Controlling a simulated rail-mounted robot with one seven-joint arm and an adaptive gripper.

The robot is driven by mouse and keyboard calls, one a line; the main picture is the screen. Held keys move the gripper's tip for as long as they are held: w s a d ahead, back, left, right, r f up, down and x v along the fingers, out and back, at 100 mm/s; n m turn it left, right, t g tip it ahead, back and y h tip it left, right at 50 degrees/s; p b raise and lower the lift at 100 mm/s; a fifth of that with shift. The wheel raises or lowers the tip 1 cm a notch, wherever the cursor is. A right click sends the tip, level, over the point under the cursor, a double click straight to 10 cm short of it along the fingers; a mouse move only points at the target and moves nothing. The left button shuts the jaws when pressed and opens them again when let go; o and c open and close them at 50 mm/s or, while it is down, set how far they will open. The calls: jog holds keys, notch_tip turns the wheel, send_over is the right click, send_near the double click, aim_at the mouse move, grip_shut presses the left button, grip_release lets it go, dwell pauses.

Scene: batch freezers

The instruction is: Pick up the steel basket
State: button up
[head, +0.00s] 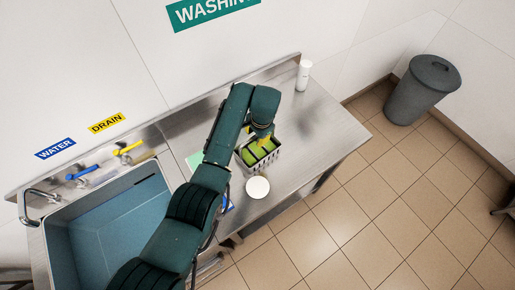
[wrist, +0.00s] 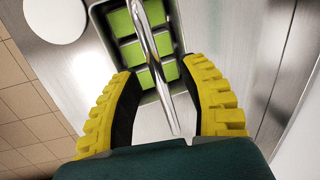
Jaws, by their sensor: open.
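The steel basket (head: 247,157) stands on the steel counter in the head view, with several green blocks (head: 259,149) inside. My gripper (head: 265,137) is directly over it, pointing down, and hides part of it. In the wrist view the basket (wrist: 98,32) shows beyond my yellow fingers, with its green contents. Its shiny handle (wrist: 160,70) runs between my two open fingers (wrist: 160,95). I cannot tell whether either finger touches the handle.
A white round lid or dish (head: 258,187) lies just in front of the basket. A white bottle (head: 303,75) stands at the counter's back. A blue sink (head: 110,225) is on the left. A grey bin (head: 421,92) stands on the floor at right. The counter's right part (head: 325,135) is clear.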

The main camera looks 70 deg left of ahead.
jog(key=shift+f, duration=0.15)
jog(key=shift+c, duration=0.2)
grip_shut()
